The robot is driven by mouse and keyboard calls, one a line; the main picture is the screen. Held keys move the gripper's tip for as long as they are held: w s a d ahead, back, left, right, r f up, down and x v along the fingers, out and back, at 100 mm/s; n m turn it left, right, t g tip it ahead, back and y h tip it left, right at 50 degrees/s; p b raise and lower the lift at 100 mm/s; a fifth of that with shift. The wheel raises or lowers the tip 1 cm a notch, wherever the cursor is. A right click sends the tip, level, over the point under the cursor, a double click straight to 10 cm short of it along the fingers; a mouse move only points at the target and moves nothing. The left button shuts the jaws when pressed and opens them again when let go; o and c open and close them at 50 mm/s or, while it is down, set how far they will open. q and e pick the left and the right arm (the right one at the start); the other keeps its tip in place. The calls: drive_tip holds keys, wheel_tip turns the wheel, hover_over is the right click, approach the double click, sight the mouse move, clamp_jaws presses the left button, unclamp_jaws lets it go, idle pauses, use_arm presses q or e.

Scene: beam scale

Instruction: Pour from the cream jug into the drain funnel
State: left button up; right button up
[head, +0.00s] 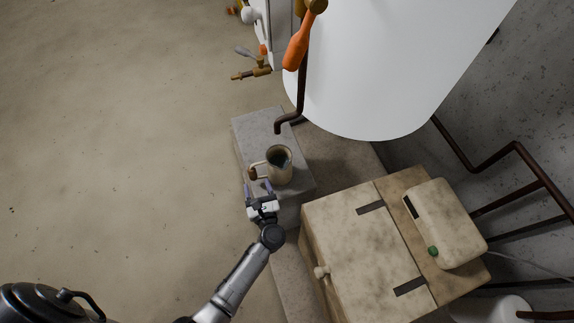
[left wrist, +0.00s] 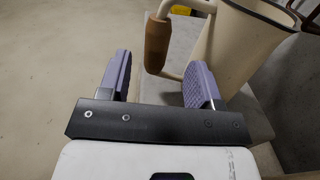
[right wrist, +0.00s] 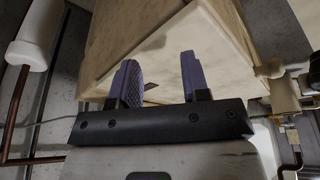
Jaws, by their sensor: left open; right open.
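The cream jug (head: 283,176) stands upright on a grey stone block, below the end of a dark bent pipe. Its handle, with a brown grip, points left in the head view. My left gripper (head: 259,187) is open and empty beside the handle. In the left wrist view the open fingers (left wrist: 160,78) face the brown grip (left wrist: 157,45), which lies just ahead of the gap between them; the jug body (left wrist: 235,45) is to the right. My right gripper (right wrist: 155,78) is open and empty, in front of a cream box. I cannot make out a drain funnel.
The grey block (head: 258,128) has bare top behind the jug. A large white tank (head: 390,70) and an orange-handled lever (head: 298,48) are behind. A stained cream box (head: 350,240) with a smaller cream case (head: 445,222) stands right. Floor at left is clear.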

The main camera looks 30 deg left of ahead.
sight(251, 169)
use_arm(q)
drive_tip(key=shift+w+a+f+n, duration=0.2)
drive_tip(key=shift+a+f+n, duration=0.05)
drive_tip(key=shift+f+n, duration=0.25)
drive_tip(key=shift+p+x, duration=0.3)
drive_tip(key=shift+x, duration=3.15)
drive_tip(key=shift+s+a, duration=0.1)
drive_tip(key=shift+s, duration=0.1)
clamp_jaws()
